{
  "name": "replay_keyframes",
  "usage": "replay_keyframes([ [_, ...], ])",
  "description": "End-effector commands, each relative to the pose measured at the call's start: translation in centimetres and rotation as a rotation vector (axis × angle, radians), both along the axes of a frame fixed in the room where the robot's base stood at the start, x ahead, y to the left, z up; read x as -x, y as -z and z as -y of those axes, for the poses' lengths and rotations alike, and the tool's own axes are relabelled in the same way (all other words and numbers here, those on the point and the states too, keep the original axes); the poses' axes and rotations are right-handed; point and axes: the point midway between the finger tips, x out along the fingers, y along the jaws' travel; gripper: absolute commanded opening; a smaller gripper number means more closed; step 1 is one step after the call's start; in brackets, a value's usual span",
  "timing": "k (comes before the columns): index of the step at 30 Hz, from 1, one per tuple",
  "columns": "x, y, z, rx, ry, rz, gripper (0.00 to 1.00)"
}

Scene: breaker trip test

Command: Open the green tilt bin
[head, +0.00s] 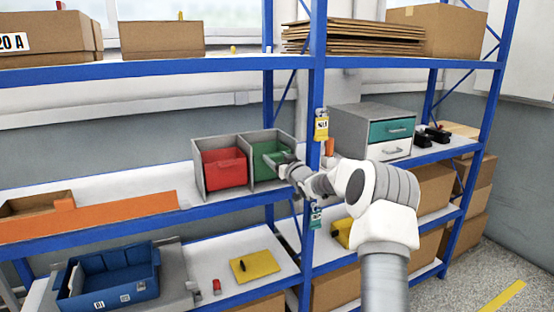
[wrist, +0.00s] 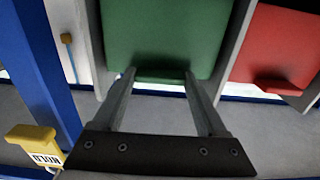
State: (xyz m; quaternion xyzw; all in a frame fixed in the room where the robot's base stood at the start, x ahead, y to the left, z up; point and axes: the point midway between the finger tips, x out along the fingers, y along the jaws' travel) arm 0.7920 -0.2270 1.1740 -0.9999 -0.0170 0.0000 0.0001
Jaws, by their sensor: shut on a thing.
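The green tilt bin (head: 262,164) sits in the right half of a grey two-bay housing (head: 199,170) on the middle shelf. My gripper (head: 284,164) is at its front, and the wrist hides part of the bin there. In the wrist view the green bin (wrist: 168,30) fills the top middle. My gripper's fingers (wrist: 160,73) stand at the two ends of the bin's protruding green lip (wrist: 165,76), shut on it. The bin's tilt is hard to judge from these views.
A red bin (head: 222,168) fills the left bay, close beside the green one. A blue rack post (head: 317,120) with a yellow tag (head: 321,126) stands just right of the housing. A grey drawer cabinet (head: 350,132) stands beyond the post.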

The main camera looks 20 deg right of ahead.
Motion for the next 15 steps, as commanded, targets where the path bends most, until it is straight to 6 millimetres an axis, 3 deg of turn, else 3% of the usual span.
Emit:
replay_keyframes([
  [15, 0.25, 0.53, 0.02, 0.000, 0.000, 0.022, 0.00],
])
